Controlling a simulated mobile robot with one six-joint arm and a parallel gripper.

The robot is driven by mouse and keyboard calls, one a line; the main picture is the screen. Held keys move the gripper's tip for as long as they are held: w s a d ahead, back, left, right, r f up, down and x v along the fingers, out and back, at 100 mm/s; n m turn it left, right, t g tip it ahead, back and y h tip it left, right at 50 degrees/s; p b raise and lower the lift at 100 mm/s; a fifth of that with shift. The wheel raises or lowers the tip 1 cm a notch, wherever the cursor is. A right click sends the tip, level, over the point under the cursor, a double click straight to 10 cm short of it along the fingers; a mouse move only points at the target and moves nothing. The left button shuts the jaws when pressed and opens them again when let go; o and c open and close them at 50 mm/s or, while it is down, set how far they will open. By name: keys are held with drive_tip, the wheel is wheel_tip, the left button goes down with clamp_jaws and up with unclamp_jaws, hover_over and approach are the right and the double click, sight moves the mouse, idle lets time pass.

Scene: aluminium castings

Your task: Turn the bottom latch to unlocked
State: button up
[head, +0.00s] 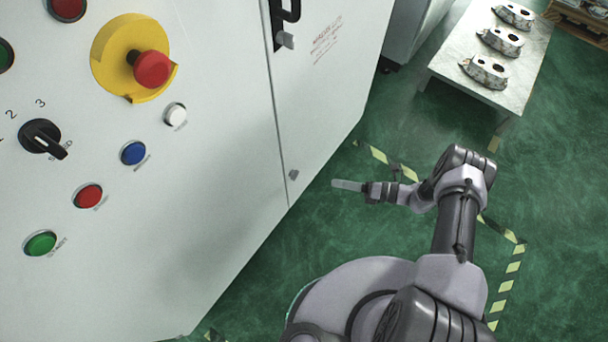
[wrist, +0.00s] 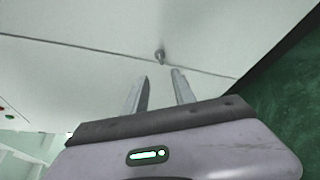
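The bottom latch (head: 293,175) is a small grey metal piece low on the white cabinet, beside the door seam. It also shows in the wrist view (wrist: 160,56), just beyond my fingertips and roughly centred between them. My gripper (head: 335,184) is to the right of the latch in the head view, its fingers pointing toward the cabinet. In the wrist view my gripper (wrist: 161,76) has two fingers apart with nothing between them. A gap shows between the fingertips and the latch. I cannot tell which way the latch is turned.
The cabinet front (head: 215,215) carries a yellow-backed red emergency button (head: 151,69), a rotary switch (head: 41,137) and several coloured buttons. An upper latch (head: 285,40) sits under a black handle (head: 290,10). A table (head: 455,65) with castings stands at the upper right; green floor around my arm is clear.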

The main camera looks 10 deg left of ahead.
sight(297, 176)
drive_tip(key=a+f+b, duration=0.1)
drive_tip(key=a, duration=0.8)
drive_tip(key=a+f+b, duration=0.1)
drive_tip(key=a, duration=0.3)
drive_tip(key=shift+w+a+f+b, duration=0.2)
drive_tip(key=shift+w+f+b, duration=0.1)
drive_tip(key=shift+f+b, duration=0.05)
drive_tip(key=shift+d, duration=0.1)
clamp_jaws()
